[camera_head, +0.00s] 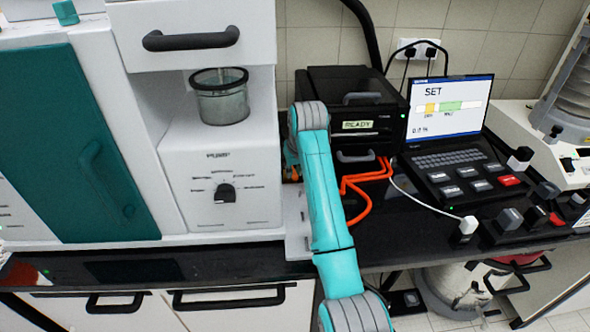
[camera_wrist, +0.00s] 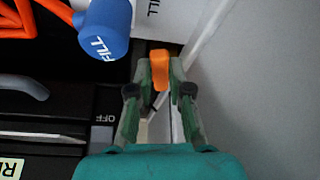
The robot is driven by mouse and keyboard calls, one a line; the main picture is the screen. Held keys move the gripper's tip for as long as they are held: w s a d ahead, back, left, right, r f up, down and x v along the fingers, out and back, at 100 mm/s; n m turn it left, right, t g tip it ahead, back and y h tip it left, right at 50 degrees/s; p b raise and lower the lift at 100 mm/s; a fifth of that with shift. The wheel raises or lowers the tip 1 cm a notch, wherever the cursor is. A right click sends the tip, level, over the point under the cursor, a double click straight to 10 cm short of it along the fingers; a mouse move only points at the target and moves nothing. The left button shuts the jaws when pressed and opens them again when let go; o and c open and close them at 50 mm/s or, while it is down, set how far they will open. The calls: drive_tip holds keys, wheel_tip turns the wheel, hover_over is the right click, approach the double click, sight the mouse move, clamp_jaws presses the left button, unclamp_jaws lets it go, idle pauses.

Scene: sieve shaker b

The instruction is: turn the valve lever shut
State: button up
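The valve lever, an orange handle (camera_wrist: 160,70), shows in the wrist view at the upper middle. My gripper (camera_wrist: 161,75) has one fingertip on each side of it. The fingertips are drawn in close and appear to press on the handle. The valve body under the handle is mostly hidden by the gripper. In the head view my teal arm reaches into the gap between the white pump unit (camera_head: 222,170) and the black box.
A blue knob marked FILL (camera_wrist: 103,30) stands close to the left of the fingers. A grey wall (camera_wrist: 255,80) is close on the right. The black box marked READY (camera_head: 357,125), orange hoses (camera_head: 365,178) and a laptop (camera_head: 450,110) stand right of my arm.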

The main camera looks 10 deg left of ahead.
drive_tip(key=o, duration=0.4)
drive_tip(key=shift+o, duration=0.2)
drive_tip(key=v, duration=0.7)
drive_tip(key=shift+r, duration=0.2)
drive_tip(key=shift+c, duration=0.3)
